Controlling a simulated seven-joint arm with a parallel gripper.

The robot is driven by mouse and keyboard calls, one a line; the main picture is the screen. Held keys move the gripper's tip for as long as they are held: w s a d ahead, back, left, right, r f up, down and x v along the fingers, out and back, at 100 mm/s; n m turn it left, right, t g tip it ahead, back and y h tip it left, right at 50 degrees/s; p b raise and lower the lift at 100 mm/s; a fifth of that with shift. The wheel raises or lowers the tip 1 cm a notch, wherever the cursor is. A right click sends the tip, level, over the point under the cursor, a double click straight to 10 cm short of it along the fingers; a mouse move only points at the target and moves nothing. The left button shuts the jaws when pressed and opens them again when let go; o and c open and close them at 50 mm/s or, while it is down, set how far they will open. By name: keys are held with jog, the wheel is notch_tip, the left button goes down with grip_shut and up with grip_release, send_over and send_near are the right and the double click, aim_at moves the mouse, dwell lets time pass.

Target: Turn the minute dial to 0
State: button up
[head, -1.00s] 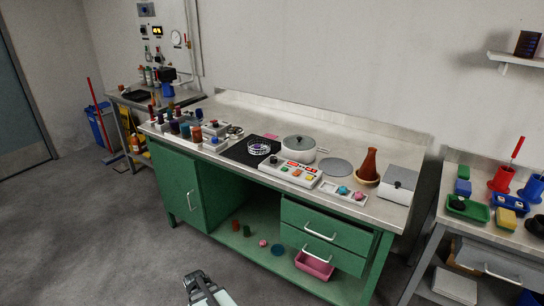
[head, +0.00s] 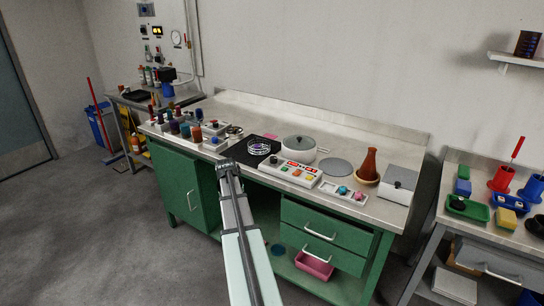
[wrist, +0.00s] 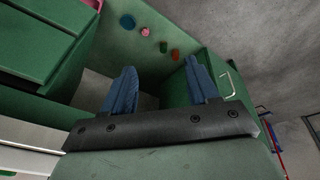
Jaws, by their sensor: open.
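I cannot make out a minute dial for certain at this size. A white control panel (head: 290,171) with a red display strip and several coloured buttons lies at the front of the counter. A small pale box with a blue knob (head: 215,143) stands further left. My gripper (head: 228,166) is in front of the counter's front edge, left of the control panel, and touches nothing that I can see. In the wrist view my gripper (wrist: 160,82) has its two blue fingers apart with nothing between them; the panel is not in that view.
A black mat with a glass dish (head: 258,147), a lidded pot (head: 299,148) and a brown bottle (head: 368,163) are on the counter. Coloured bottles (head: 185,130) crowd its left end. Green drawers (head: 325,238) are below. The shelf (wrist: 140,58) holds several small items.

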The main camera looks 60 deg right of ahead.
jog(key=d+r+m+h, duration=0.2)
jog(key=d+r+m, duration=0.1)
jog(key=d+r, duration=1.2)
notch_tip(320, 180, up, 10)
jog(key=m+g+y, duration=0.2)
jog(key=m+g, duration=0.2)
jog(key=m, duration=1.1)
send_over(273, 158)
jog(key=w+a, duration=0.4)
jog(key=x, duration=1.3)
jog(key=shift+s+d, duration=0.15)
jog(key=shift+d, duration=0.3)
jog(key=c, duration=1)
jog(key=shift+h, duration=0.3)
